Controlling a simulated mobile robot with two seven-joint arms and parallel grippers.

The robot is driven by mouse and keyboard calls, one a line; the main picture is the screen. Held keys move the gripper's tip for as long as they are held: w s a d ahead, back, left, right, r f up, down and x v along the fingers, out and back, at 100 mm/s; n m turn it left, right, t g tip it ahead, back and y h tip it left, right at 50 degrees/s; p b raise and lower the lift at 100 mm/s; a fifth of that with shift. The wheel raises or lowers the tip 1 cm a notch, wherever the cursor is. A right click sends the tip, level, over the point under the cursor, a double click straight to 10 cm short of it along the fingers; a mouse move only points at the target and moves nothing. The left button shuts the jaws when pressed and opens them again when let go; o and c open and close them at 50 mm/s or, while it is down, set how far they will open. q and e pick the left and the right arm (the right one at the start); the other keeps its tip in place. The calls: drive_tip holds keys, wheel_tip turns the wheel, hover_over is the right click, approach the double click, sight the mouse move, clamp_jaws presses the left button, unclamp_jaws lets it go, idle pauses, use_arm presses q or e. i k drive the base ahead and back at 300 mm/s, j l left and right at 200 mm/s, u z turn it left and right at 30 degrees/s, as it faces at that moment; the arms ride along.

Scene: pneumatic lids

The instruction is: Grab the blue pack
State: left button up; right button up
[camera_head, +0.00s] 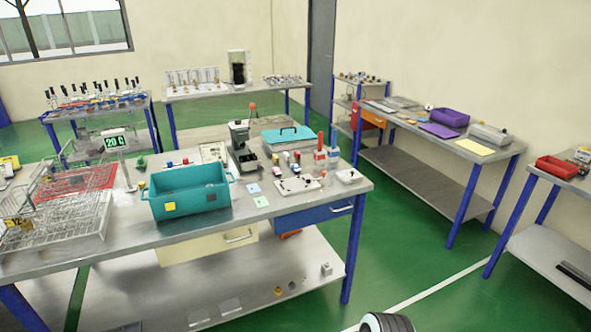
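I cannot pick out a blue pack with certainty. A teal bin (190,200) with a yellow square on its front stands on the near metal workbench (120,245). Small red and blue items show just behind the bin's rim, too small to identify. A small light-blue card (253,188) lies flat right of the bin. Neither of my grippers is in view.
Wire racks (60,220) fill the bench's left side. A digital scale display (115,142) stands behind. Red-capped bottles (320,150) stand at the right. Another table (430,130) holds purple items along the right wall. Green floor is open between the benches.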

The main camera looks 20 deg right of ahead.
sight(296, 167)
drive_tip(key=i+l+u, duration=0.2)
drive_tip(key=l, duration=0.3)
drive_tip(key=i+l+u, duration=0.15)
drive_tip(key=l, duration=0.3)
drive_tip(key=i+l+u, duration=0.2)
drive_tip(key=l, duration=0.35)
drive_tip(key=l+u, duration=0.2)
drive_tip(key=l, duration=0.3)
